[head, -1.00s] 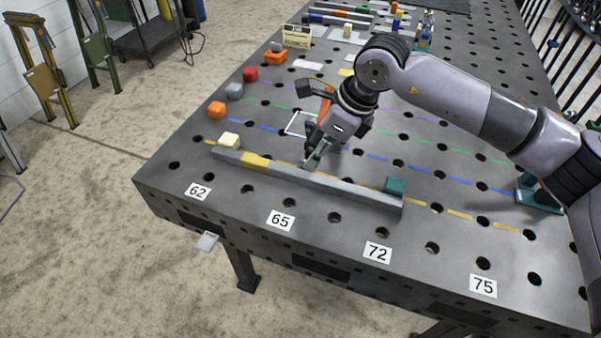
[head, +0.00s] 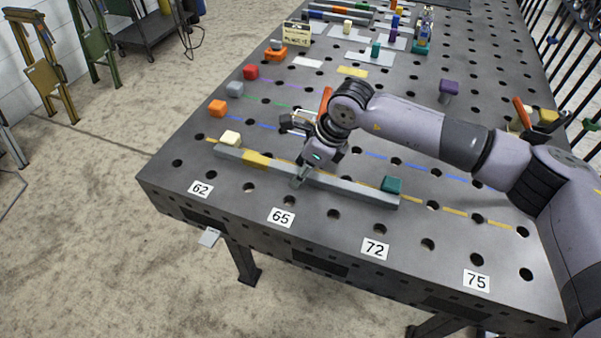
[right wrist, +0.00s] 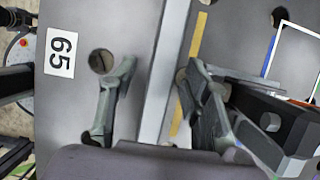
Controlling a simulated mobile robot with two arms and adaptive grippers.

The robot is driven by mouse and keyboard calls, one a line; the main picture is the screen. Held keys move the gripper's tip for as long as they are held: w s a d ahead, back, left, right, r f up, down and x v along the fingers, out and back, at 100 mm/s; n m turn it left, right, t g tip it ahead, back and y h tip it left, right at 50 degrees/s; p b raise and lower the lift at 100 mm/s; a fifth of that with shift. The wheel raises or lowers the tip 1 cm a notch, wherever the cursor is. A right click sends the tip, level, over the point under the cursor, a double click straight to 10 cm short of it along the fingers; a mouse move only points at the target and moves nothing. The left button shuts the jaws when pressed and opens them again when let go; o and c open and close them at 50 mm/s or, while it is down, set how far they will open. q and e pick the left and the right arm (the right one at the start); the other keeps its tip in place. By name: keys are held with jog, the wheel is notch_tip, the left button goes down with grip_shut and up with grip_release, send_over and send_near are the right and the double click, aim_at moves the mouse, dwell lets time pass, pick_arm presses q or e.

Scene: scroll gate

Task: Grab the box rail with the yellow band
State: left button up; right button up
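The long grey box rail (head: 350,189) lies on the table near its front edge, with a yellow band (head: 255,159) toward its left end. A cream block (head: 230,138) and a teal block (head: 391,184) stand by its two ends. My right gripper (head: 299,178) is down at the rail, right of the yellow band. In the right wrist view, my right gripper (right wrist: 157,72) is open with one finger on each side of the rail (right wrist: 163,85). A gap shows between the left finger and the rail. The yellow band is not visible there. My left gripper is out of view.
A dashed yellow line (head: 455,211) runs along the table behind the rail. Orange (head: 218,107), grey (head: 235,89) and red (head: 251,71) blocks stand along the left edge. Number labels such as 65 (head: 281,217) mark the front strip, which is otherwise clear.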

grip_shut()
dwell(0.3)
dwell(0.4)
jog(key=shift+a+r, duration=0.1)
